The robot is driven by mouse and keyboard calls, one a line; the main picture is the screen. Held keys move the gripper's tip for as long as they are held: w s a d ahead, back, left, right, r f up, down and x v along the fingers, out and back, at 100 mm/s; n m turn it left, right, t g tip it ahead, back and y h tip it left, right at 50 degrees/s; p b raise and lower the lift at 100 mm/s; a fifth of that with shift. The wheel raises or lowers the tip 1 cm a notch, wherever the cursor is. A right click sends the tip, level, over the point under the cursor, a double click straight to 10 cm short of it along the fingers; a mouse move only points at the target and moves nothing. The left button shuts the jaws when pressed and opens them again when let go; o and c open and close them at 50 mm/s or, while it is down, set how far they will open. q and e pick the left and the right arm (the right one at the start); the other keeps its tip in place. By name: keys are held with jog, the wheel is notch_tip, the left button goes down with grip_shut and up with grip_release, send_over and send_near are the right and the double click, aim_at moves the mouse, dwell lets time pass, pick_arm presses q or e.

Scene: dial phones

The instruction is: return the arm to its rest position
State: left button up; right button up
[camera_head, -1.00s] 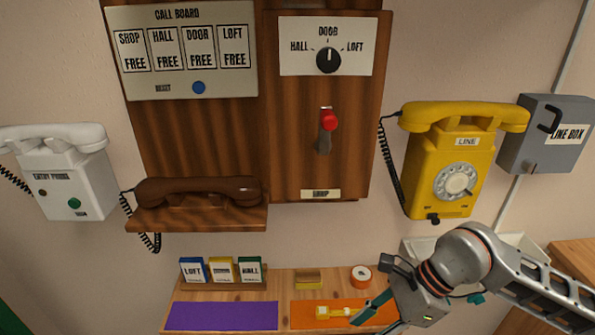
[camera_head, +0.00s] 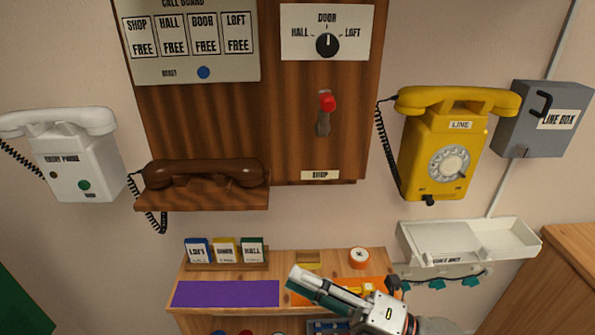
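My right gripper (camera_head: 297,282) reaches in from the bottom edge, pointing left and up, in front of the low wooden shelf. Its fingers show nearly edge-on, so how far apart they are cannot be made out. No held thing shows at the fingertips. A small yellow item (camera_head: 369,288) shows on the orange mat, partly hidden behind my gripper. My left gripper is not in view.
A yellow dial phone (camera_head: 447,150), white entry phone (camera_head: 80,170) and brown handset (camera_head: 203,174) are on the wall. A white tray (camera_head: 425,251) stands right of the shelf (camera_head: 176,276). A tape roll (camera_head: 359,258) and upright cards (camera_head: 225,250) sit at the shelf's back.

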jog(key=w+d+f+m+t+h, duration=0.2)
jog(key=d+f+m+t+h, duration=0.2)
jog(key=d+f+m+h, duration=0.5)
jog(key=w+d+f+m+t+h, duration=0.25)
jog(key=f+m+t, duration=0.35)
jog(key=m, duration=0.6)
jog(key=s+d+f+m+g+h, duration=0.2)
jog(key=s+f, duration=0.4)
jog(key=f, duration=0.3)
jog(key=s+d+f+m+g+h, duration=0.3)
jog(key=s+d+f+m+g, duration=0.2)
jog(key=f, duration=0.5)
jog(key=s+m, duration=0.1)
jog(key=m, duration=0.1)
jog(key=shift+s+d+m, duration=0.3)
jog(key=shift+s, duration=0.1)
jog(key=shift+r+h, duration=0.1)
jog(key=shift+h, duration=0.15)
